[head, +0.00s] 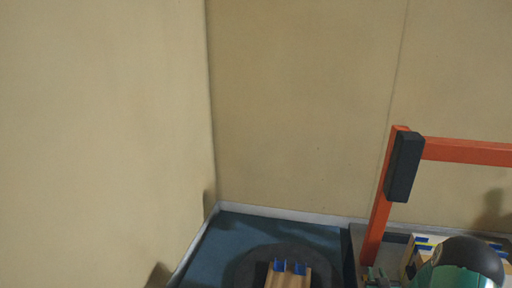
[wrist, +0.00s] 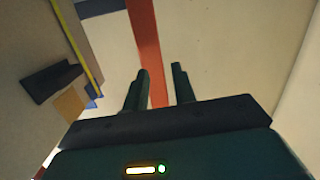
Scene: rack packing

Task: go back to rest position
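My gripper (wrist: 160,70) shows in the wrist view with its two dark green fingers apart. Nothing is between them. An orange post (wrist: 146,40) stands behind the fingers, and I cannot tell how far off it is. In the head view, a green and black rounded part at the lower right seems to belong to my arm. The gripper's fingers cannot be made out there.
An orange frame (head: 460,151) with a black block (head: 403,167) stands at the right. A wooden piece with blue parts (head: 288,268) is at the bottom centre, by a dark round shape. Beige walls (head: 300,100) enclose a blue floor (head: 235,232). Pale items with blue and yellow marks (head: 422,243) lie beside the arm.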

